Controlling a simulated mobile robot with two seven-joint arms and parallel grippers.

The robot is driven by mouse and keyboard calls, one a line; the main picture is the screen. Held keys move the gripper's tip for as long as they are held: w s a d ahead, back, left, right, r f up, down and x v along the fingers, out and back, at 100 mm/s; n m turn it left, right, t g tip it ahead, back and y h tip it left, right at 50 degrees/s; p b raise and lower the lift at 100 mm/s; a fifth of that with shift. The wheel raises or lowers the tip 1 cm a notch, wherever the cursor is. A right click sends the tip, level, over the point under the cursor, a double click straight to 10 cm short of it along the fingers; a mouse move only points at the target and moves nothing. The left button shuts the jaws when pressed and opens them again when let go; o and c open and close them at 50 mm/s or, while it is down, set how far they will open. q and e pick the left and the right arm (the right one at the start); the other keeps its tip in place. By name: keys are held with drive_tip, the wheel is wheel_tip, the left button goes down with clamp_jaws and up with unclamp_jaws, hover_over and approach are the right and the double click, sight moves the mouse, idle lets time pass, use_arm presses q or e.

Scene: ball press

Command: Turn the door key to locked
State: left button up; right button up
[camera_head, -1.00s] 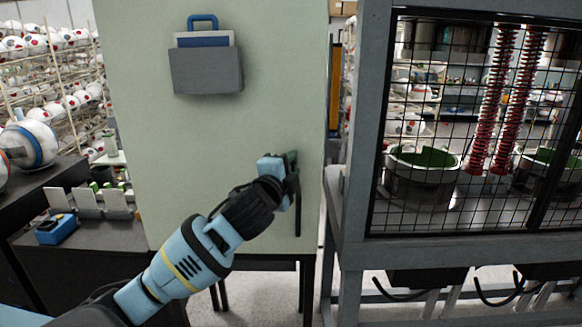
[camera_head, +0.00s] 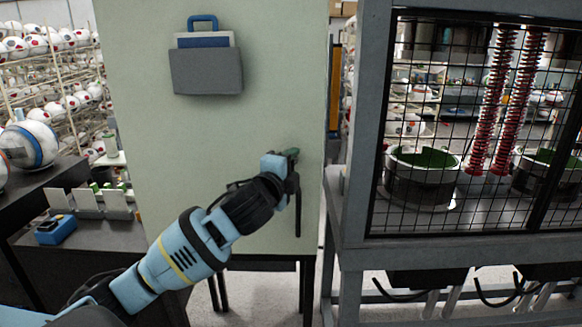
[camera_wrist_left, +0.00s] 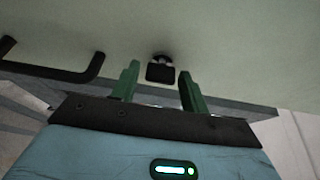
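The pale green door (camera_head: 270,80) fills the middle of the head view. The black key (camera_wrist_left: 160,71) sticks out of its lock in the left wrist view, with its flat head between and just beyond my fingertips. In the head view the key is hidden by my gripper. My left gripper (camera_wrist_left: 158,82) is open, its two green fingers apart on either side of the key, with gaps showing. It also shows in the head view (camera_head: 291,153) at the door's right side. I cannot tell the lock state. My right gripper is not in view.
A dark door handle (camera_wrist_left: 60,70) is left of the fingers in the wrist view. A grey document holder (camera_head: 206,72) hangs on the door's upper part. A caged press (camera_head: 355,190) stands right of the door. A dark bench (camera_head: 90,235) stands at the left.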

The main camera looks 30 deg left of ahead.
use_arm(q)
drive_tip(key=shift+o, duration=0.5)
drive_tip(key=s+d, duration=0.1)
drive_tip(key=s, duration=0.6)
drive_tip(key=shift+s, duration=0.35)
drive_tip(key=shift+d, duration=0.15)
drive_tip(key=s+d+f+n+g+h, duration=0.1)
drive_tip(key=s+d+f+n+g, duration=0.1)
drive_tip(key=f, duration=0.7)
drive_tip(key=s+d+f+n+g+h, duration=0.1)
drive_tip(key=s+d+f+n+h, duration=0.15)
drive_tip(key=f, duration=0.75)
drive_tip(key=s+d+f+n+g+h, duration=0.1)
drive_tip(key=d+f+g, duration=0.1)
drive_tip(key=f, duration=0.7)
drive_tip(key=s+d+f+n+g, duration=0.1)
drive_tip(key=s+d+f+n, duration=0.2)
drive_tip(key=s+f, duration=0.7)
drive_tip(key=s+d+f+n+g, duration=0.2)
drive_tip(key=s+f+n, duration=0.3)
drive_tip(key=s+f, duration=0.6)
drive_tip(key=shift+s+d+n, duration=0.35)
drive_tip(key=shift+s+d, duration=0.5)
